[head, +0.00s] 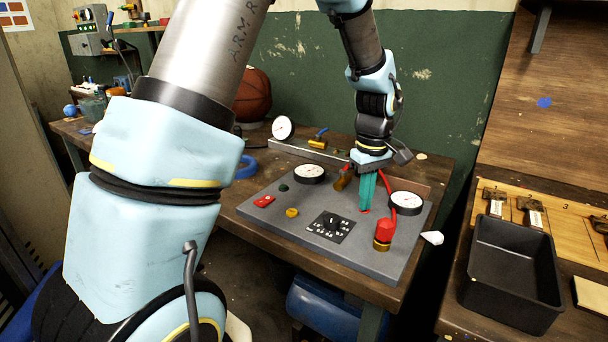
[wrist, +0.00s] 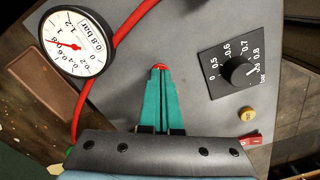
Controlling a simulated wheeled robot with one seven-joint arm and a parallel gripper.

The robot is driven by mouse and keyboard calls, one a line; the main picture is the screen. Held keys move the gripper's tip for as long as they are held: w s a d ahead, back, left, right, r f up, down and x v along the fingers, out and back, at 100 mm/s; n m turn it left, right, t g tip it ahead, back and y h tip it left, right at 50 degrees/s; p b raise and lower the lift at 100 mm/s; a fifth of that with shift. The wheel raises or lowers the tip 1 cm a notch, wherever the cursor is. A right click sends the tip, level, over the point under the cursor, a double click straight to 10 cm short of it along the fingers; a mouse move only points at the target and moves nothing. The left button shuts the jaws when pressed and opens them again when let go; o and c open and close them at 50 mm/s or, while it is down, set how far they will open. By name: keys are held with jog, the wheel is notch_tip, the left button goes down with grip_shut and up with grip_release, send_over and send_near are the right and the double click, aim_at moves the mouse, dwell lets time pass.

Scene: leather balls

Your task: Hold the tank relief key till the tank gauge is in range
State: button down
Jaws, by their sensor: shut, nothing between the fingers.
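My gripper (head: 366,193) is over the grey panel (head: 270,228), its teal fingers pointing down. In the wrist view the fingers (wrist: 160,80) are shut together with nothing between them. Their tips are at a small red key (wrist: 160,67), which they partly cover; I cannot tell whether it is pressed. A round white gauge (wrist: 75,44) marked 0.8 bar lies to its left, with its red needle pointing left; the exact reading is too small to tell. The same gauge (head: 407,201) is right of my gripper in the head view.
A black selector knob (wrist: 238,72), yellow button (wrist: 247,115) and red rocker (wrist: 250,139) share the panel. Another gauge (head: 309,172) sits further left. A red-capped brass valve (head: 383,234) and red hoses stand near the gripper. A black bin (head: 512,275) is at the right.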

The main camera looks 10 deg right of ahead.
notch_tip(320, 180, up, 6)
jog(key=p, duration=0.5)
jog(key=shift+r, duration=0.1)
dwell(0.6)
dwell(0.3)
